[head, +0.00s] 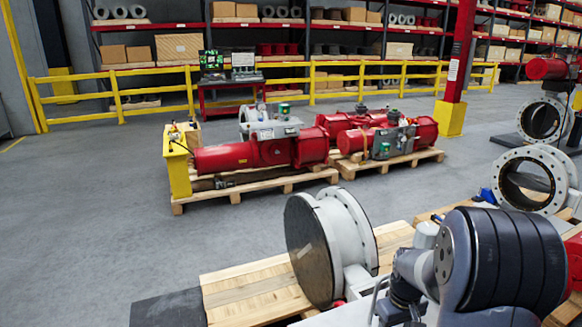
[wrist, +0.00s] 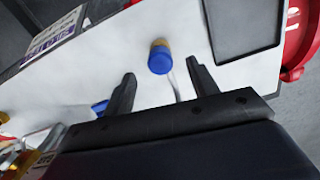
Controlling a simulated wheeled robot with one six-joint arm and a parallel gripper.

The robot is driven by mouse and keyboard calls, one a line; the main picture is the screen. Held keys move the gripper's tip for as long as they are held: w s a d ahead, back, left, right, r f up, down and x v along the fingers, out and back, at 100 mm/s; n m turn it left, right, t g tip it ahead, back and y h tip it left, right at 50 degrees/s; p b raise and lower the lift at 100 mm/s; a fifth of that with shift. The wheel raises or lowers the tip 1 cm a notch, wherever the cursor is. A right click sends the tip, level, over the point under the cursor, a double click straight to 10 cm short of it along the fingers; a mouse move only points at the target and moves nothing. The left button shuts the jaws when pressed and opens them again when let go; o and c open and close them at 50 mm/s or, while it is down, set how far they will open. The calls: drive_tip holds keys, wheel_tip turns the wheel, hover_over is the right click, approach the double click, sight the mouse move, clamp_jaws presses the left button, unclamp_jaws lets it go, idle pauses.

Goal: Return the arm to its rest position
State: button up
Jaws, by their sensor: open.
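My gripper (wrist: 158,80) shows in the wrist view with its two dark fingers spread apart and nothing between them. Beyond the fingertips is a white surface (wrist: 120,65) with a small blue cap (wrist: 161,58) on a tan fitting. The cap appears between and beyond the fingers; I cannot tell the exact distance. In the head view my arm fills the lower right, and its gripper is not clearly visible there.
A white flanged valve (head: 360,230) stands on a wooden pallet (head: 250,292) beside my arm. Red actuators (head: 262,152) on pallets lie further back. Yellow railing (head: 345,80) and shelving are behind. Grey floor (head: 90,220) at left is clear.

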wheel_tip(320, 180, down, 4)
drive_tip(key=shift+r, duration=0.15)
drive_tip(key=shift+p, duration=0.45)
wheel_tip(320, 180, up, 9)
drive_tip(key=p, duration=0.7)
drive_tip(key=shift+w, duration=0.1)
drive_tip(key=shift+w+a+f, duration=0.15)
drive_tip(key=shift+a+f, duration=0.05)
drive_tip(key=shift+a, duration=0.65)
drive_tip(key=shift+m, duration=0.3)
